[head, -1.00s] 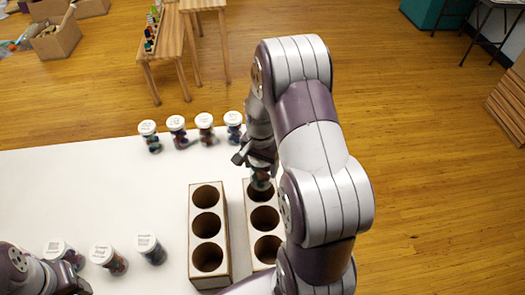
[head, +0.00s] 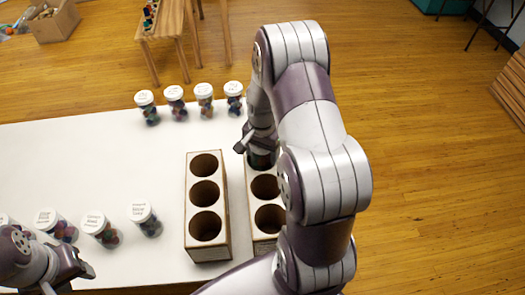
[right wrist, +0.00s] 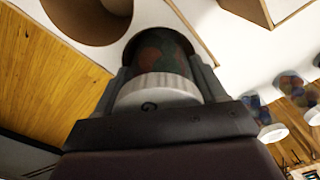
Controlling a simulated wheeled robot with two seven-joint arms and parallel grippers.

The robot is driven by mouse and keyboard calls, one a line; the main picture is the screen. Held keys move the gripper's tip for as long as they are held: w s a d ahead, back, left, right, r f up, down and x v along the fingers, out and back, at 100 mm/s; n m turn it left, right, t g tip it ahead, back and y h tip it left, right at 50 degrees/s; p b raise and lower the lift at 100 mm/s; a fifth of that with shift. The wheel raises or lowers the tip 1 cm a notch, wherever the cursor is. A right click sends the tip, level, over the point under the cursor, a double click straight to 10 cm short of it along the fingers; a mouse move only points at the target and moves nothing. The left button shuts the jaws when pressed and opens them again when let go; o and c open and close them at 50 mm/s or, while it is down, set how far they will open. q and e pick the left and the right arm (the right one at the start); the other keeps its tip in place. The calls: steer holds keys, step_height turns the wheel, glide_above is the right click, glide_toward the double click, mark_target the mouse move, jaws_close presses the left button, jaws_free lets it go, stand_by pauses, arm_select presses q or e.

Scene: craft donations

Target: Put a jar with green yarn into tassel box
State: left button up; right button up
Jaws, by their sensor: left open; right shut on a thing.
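My right gripper (head: 256,148) is shut on a jar (head: 262,160) at the far hole of the right wooden box (head: 247,222). In the right wrist view the jar (right wrist: 160,58) has a white ribbed lid and dark green and reddish contents. Its lower part is inside the round hole, with the lid still between the fingers (right wrist: 160,90). A second box, the left wooden box (head: 223,222), has three empty holes. I cannot read a label on either box, so I cannot tell which is the tassel box. My left gripper (head: 86,272) is open and empty at the lower left.
Several white-lidded jars (head: 204,100) stand along the table's back edge. Several more (head: 145,218) stand at the front left. The middle of the white table (head: 90,160) is clear. The two boxes stand close together.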

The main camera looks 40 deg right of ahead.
steer(key=shift+s+a+f+p, duration=0.35)
steer(key=shift+s+a+f, duration=0.1)
steer(key=shift+s+f, duration=0.35)
steer(key=o, duration=1.1)
steer(key=shift+a, duration=0.1)
steer(key=shift+o, duration=0.3)
steer(key=shift+w+a+f, duration=0.1)
steer(key=shift+w+a, duration=0.05)
steer(key=shift+w, duration=0.05)
steer(key=shift+s, duration=0.15)
steer(key=r, duration=0.4)
steer(key=w+r, duration=0.1)
steer(key=r, duration=0.9)
steer(key=shift+w+d+r, duration=0.2)
steer(key=shift+d+r, duration=0.05)
steer(key=shift+d, duration=0.15)
